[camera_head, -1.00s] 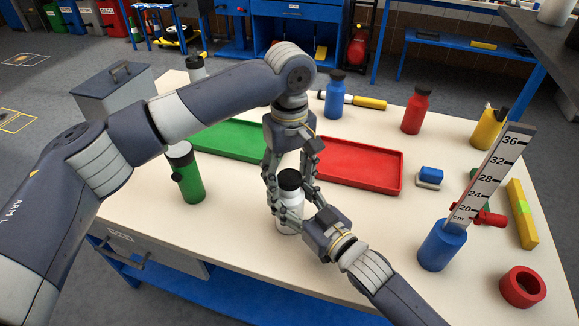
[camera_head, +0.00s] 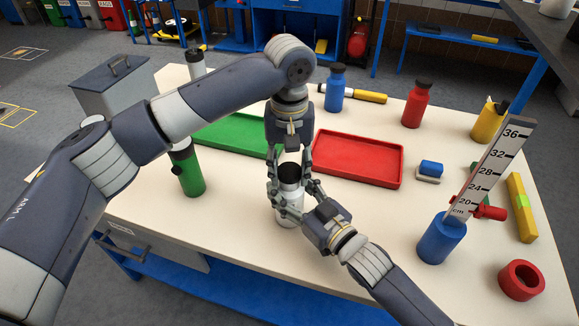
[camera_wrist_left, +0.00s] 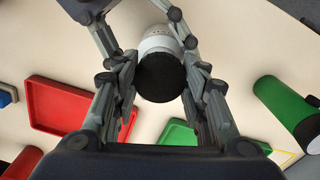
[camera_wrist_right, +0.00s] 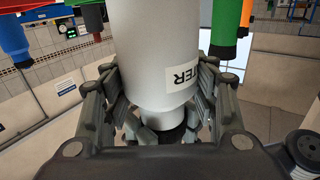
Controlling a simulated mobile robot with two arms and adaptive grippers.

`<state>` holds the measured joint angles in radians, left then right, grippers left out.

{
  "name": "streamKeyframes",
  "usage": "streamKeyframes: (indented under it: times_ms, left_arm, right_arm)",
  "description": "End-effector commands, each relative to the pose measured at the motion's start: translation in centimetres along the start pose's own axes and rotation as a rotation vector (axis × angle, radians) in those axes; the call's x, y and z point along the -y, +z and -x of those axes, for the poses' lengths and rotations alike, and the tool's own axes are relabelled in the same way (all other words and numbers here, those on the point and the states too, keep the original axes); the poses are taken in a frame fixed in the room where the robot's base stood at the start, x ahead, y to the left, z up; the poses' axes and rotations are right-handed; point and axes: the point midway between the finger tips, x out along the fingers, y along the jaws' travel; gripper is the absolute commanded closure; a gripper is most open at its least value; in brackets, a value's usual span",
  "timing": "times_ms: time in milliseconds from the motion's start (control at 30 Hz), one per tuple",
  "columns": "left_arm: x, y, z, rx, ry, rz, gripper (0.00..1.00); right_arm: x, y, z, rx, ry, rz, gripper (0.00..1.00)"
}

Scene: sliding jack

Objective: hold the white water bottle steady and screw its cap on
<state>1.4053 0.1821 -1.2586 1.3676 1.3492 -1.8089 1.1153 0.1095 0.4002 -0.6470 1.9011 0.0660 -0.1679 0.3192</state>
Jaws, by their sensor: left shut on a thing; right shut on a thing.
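The white water bottle (camera_head: 286,212) stands roughly upright near the middle of the table. My right gripper (camera_head: 292,193) is shut on its upper body from the front right. In the right wrist view the bottle (camera_wrist_right: 155,50) appears upside down, with part of a label reading "TER" and a narrow neck. The black cap (camera_wrist_left: 160,78) is at the bottle's mouth, between the fingers of my left gripper (camera_wrist_left: 160,80), which comes from above and is shut on it. I cannot tell how far the cap is on the thread.
A green tray (camera_head: 222,133) lies behind left and a red tray (camera_head: 358,160) behind right. A green bottle (camera_head: 188,172) stands left. A blue holder (camera_head: 436,240) with a ruler and a red ring (camera_head: 521,281) are at right. The front of the table is clear.

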Motion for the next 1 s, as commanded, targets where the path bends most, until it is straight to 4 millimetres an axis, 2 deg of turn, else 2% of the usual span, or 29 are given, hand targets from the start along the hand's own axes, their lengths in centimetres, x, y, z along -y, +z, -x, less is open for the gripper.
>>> streamKeyframes:
  times_ms: [1000]
  left_arm:
    - [0.09,-0.06,-0.13,0.002,-0.001,-1.731,0.89]
  right_arm:
    - [0.02,0.01,0.01,0.0,0.0,0.0,1.0]
